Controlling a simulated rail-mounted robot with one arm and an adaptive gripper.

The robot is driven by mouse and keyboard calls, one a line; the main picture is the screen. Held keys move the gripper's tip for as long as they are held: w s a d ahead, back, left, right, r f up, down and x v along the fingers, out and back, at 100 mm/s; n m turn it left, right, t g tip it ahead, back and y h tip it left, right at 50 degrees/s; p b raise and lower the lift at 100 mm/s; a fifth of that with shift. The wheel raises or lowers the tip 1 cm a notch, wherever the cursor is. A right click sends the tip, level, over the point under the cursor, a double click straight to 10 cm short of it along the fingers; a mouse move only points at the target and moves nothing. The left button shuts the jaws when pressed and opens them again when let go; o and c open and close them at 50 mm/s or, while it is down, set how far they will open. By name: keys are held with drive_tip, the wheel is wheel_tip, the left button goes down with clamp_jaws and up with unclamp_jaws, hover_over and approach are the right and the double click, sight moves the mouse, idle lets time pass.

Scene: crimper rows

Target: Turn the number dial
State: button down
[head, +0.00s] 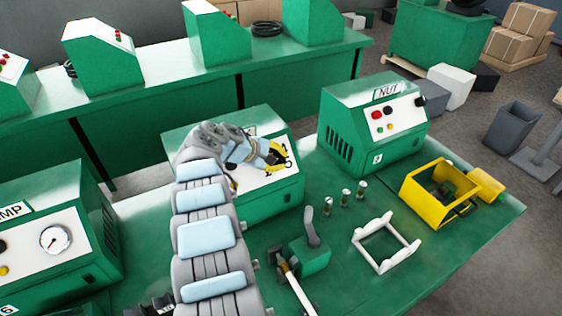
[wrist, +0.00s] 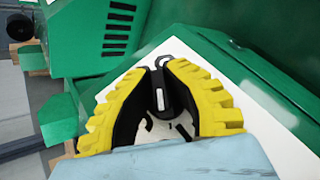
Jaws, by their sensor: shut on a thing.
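The number dial (wrist: 158,92) is a black knob with a white pointer line, on the white sloped panel of a green machine (head: 285,205). My gripper (head: 284,158) reaches over this panel from the left. In the wrist view my gripper's yellow ridged fingers (wrist: 160,75) are closed around the dial, one on each side. Some dark scale marks show on the panel below the dial. In the head view the dial is mostly hidden by the fingers.
A green machine labelled NUT (head: 372,120) stands to the right. Another green machine with a gauge (head: 55,240) stands left. Small cylinders (head: 345,194), a white frame (head: 385,243), a lever device (head: 312,250) and a yellow box (head: 438,190) occupy the front right of the bench.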

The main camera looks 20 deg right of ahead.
drive_tip(key=shift+w+a+f, duration=0.15)
drive_tip(key=shift+a+f, duration=0.15)
drive_tip(key=shift+a, duration=0.05)
drive_tip(key=c, duration=1.1)
unclamp_jaws()
drive_tip(key=shift+s+f, duration=0.15)
drive_tip(key=shift+s, duration=0.05)
drive_tip(key=shift+w, duration=0.1)
drive_tip(key=shift+a+r, duration=0.1)
drive_tip(key=shift+r, duration=0.15)
drive_tip(key=shift+w+a+r, duration=0.35)
drive_tip(key=shift+a+r, duration=0.1)
drive_tip(key=shift+r, duration=0.25)
drive_tip(key=shift+s+a+r, duration=0.25)
drive_tip(key=shift+s, duration=0.15)
drive_tip(key=shift+s+v, duration=0.15)
drive_tip(key=shift+v, duration=2.15)
drive_tip(key=shift+s+v, duration=0.2)
drive_tip(key=shift+v, duration=2.15)
drive_tip(key=shift+d, duration=0.1)
